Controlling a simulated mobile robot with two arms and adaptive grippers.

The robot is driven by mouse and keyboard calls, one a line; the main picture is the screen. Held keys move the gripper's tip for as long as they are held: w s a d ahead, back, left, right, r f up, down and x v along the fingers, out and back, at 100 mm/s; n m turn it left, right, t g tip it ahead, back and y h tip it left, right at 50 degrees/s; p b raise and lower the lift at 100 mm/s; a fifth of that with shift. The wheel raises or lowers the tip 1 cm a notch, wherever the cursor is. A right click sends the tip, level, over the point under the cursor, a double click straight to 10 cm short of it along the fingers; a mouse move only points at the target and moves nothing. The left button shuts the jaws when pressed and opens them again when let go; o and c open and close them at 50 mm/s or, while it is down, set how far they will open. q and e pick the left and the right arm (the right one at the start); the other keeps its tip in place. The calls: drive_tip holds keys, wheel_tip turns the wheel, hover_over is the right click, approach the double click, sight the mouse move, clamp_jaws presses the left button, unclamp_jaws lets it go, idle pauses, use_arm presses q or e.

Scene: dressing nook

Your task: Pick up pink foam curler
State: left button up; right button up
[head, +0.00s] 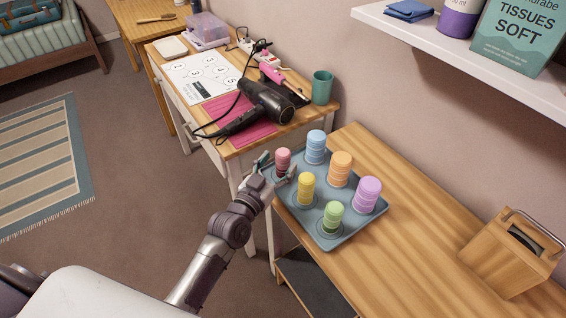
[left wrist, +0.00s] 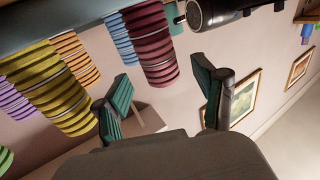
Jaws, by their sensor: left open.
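The pink foam curler (head: 283,157) stands upright at the back left of the grey-blue tray (head: 324,242). My left gripper (head: 276,168) is open around or right beside it; the head view does not settle which. In the left wrist view the ribbed pink curler (left wrist: 151,45) lies beyond the two spread green-padded fingers (left wrist: 165,98), and nothing is visibly clamped. Blue (head: 315,147), orange (head: 341,168), yellow (head: 306,188), purple (head: 367,194) and green (head: 333,216) curlers stand on the same tray. My right gripper is not in view.
A black hair dryer (head: 265,101) lies on a pink mat on the left table, with a teal cup (head: 322,87) nearby. A wooden box (head: 512,252) stands at right. A white shelf (head: 470,50) overhangs the back. Bare wood (head: 420,240) lies right of the tray.

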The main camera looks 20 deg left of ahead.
sight(279, 161)
use_arm(q)
drive_tip(key=w, duration=0.2)
drive_tip(key=shift+w+d, duration=0.2)
drive_tip(key=shift+w, duration=0.45)
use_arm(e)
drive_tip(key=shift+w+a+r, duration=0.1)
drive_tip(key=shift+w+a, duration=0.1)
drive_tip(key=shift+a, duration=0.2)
use_arm(q)
drive_tip(key=shift+c, duration=0.3)
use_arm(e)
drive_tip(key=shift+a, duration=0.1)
use_arm(q)
drive_tip(key=c, duration=1.1)
drive_tip(key=shift+r, duration=0.15)
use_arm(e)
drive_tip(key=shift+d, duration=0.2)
